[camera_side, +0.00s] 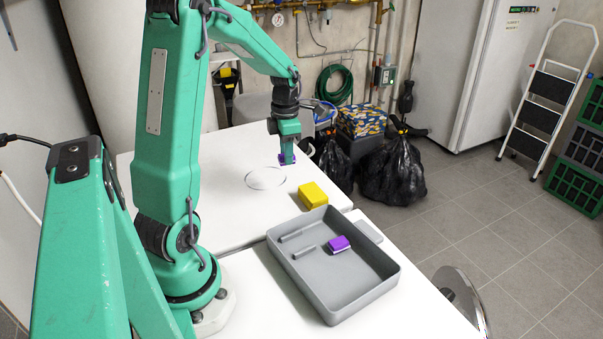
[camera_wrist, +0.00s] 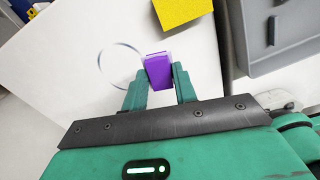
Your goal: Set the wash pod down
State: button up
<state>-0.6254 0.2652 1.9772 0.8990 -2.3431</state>
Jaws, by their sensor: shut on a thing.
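A purple wash pod (camera_wrist: 158,68) is held between the two fingers of my gripper (camera_wrist: 160,77) in the wrist view. In the side view only purple edges of this pod (camera_side: 281,158) show around the fingers of my gripper (camera_side: 287,157), near the far right edge of the white table. A thin circle outline (camera_side: 248,184) is marked on the table, nearer the camera and left of the gripper. In the wrist view the circle (camera_wrist: 101,63) lies left of the pod, partly behind it. I cannot tell the pod's exact height above the table.
A yellow block (camera_side: 312,195) lies on the table (camera_side: 215,165) beside a grey tray (camera_side: 335,315). The tray holds another purple pod (camera_side: 339,244) and has two short ridges. Black bags (camera_side: 393,172) stand on the floor beyond the table. The table around the circle is clear.

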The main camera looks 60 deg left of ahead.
jog(key=w+d+m, duration=0.3)
jog(key=d+m, duration=0.5)
jog(key=d, duration=1.4)
jog(key=s+d+m, duration=0.4)
jog(key=s+d, duration=0.1)
jog(key=d, duration=0.4)
jog(key=s+d+m, duration=0.4)
jog(key=d, duration=0.5)
jog(key=shift+s+d+r, duration=0.15)
jog(key=shift+s+r, duration=0.15)
jog(key=shift+s, duration=0.05)
send_over(357, 273)
notch_tip(357, 273, down, 7)
jog(key=shift+f, duration=0.1)
jog(key=shift+f, duration=1.9)
